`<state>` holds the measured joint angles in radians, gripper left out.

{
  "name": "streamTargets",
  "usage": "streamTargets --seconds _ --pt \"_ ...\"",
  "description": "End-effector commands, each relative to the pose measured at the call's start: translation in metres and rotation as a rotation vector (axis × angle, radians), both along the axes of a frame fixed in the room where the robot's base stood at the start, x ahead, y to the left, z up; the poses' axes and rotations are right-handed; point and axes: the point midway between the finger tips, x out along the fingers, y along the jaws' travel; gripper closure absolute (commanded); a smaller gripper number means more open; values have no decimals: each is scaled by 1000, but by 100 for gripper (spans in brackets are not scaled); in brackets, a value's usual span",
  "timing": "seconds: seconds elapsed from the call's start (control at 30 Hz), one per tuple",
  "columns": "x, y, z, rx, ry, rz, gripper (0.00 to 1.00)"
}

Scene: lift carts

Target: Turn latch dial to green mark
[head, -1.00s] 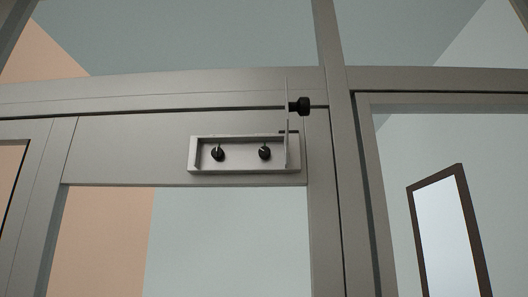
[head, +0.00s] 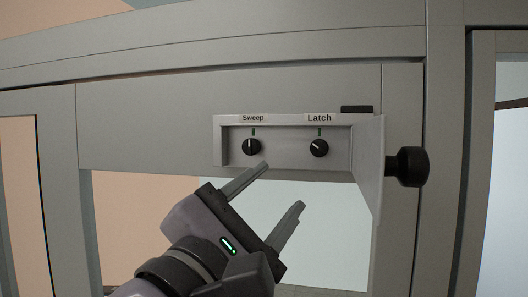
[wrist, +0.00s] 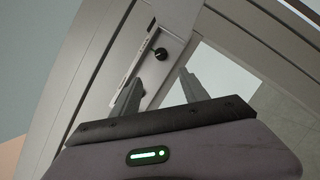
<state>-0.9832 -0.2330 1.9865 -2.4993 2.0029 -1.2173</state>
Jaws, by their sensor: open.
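The latch dial (head: 319,148) is a black knob under the "Latch" label, on the right inside a recessed box (head: 286,168). Its white pointer leans up and left, off the green mark (head: 319,132) straight above it. The sweep dial (head: 251,147) is to its left, its pointer upright in line with its own green mark. My gripper (head: 282,185) is open and empty, below and in front of the box, apart from both dials. In the wrist view a black dial (wrist: 160,54) shows beyond my open fingers; I cannot tell which dial it is.
The box is on a grey door-frame rail (head: 150,120). A glass pane (head: 330,220) is below it.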

Motion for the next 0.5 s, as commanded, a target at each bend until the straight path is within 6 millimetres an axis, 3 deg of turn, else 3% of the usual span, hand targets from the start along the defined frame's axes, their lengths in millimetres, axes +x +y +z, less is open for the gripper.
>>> streamTargets --seconds 0.3,0.5 --pt "73 -54 25 1 4 -10 48" --pt "112 -80 37 2 4 -6 48"
